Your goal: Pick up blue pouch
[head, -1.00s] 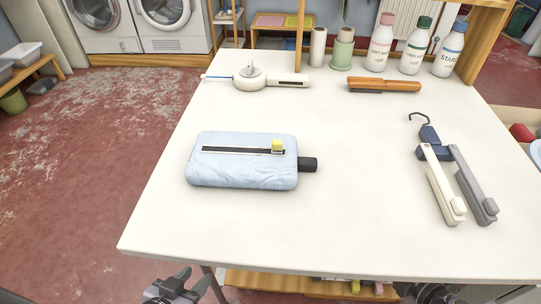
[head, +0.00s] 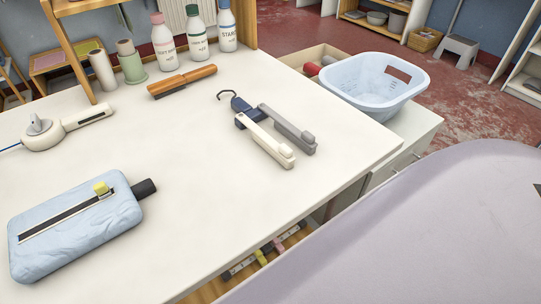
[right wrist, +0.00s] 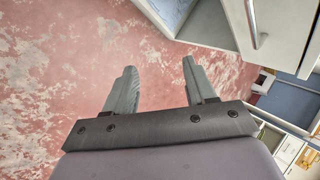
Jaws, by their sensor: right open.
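The light blue pouch (head: 75,225) lies flat on the white table at the left of the head view. It has a dark strip with a yellow slider tab (head: 101,188) on top and a black stub (head: 144,188) at its far right end. My right gripper (right wrist: 160,75) shows in the right wrist view, its two fingers apart with nothing between them, above the red floor and away from the pouch. My left gripper is out of view.
The white table (head: 215,190) holds a hanger-like clamp tool (head: 277,133), a wooden-handled brush (head: 181,82), a corded device (head: 45,133), thread spools (head: 130,62) and bottles (head: 196,35). A blue basket (head: 375,85) stands right. A pale padded surface (head: 430,235) fills the lower right.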

